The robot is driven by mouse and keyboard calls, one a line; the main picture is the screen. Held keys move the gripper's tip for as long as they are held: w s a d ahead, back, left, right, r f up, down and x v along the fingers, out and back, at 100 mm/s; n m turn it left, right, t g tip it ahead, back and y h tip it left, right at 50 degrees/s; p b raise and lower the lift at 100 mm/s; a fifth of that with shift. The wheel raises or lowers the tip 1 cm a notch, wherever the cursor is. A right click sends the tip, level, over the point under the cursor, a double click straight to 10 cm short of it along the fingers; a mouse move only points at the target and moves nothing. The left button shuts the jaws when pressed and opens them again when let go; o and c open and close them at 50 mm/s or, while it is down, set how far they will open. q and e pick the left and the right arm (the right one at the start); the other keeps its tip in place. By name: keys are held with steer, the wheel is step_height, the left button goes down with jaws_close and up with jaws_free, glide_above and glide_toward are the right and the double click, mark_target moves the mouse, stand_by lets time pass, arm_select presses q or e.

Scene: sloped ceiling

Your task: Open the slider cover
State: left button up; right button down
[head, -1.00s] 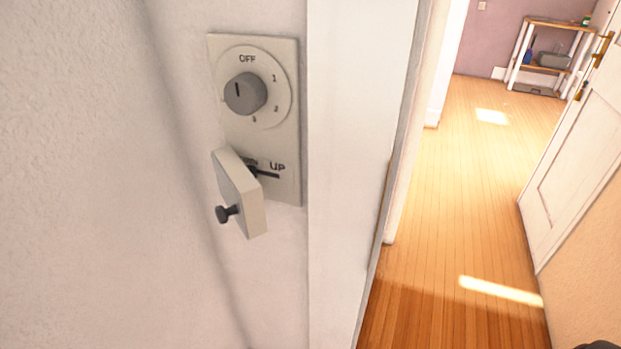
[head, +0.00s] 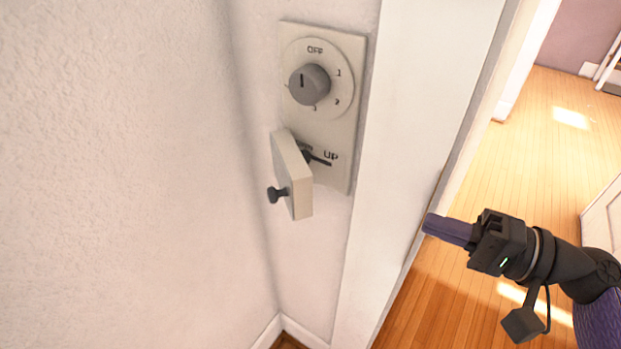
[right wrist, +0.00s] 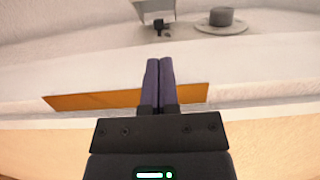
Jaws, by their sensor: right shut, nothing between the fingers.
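The slider cover (head: 290,174) is a beige block with a dark knob (head: 277,194) on its outer face. It stands out at an angle from the lower part of a wall plate (head: 341,128), beside the "UP" marking. A dark slider lever (head: 318,158) shows partly behind it. My right gripper (head: 428,225) is to the right of and below the cover, in front of the door frame, clear of it. Its purple fingers are shut and empty. In the right wrist view the fingers (right wrist: 158,62) are together, with the cover (right wrist: 155,10) beyond them at the top.
A grey rotary dial (head: 309,84) sits on the plate above the cover; it also shows in the right wrist view (right wrist: 222,17). A white door frame (head: 415,130) stands right of the plate. Beyond it is an open doorway with a wooden floor (head: 535,130).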

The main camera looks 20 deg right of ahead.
mark_target(307, 183)
steer(key=x, duration=1.8)
steer(key=shift+f, duration=0.15)
arm_select(q)
steer(key=shift+s+f, duration=0.1)
steer(key=shift+s, duration=0.05)
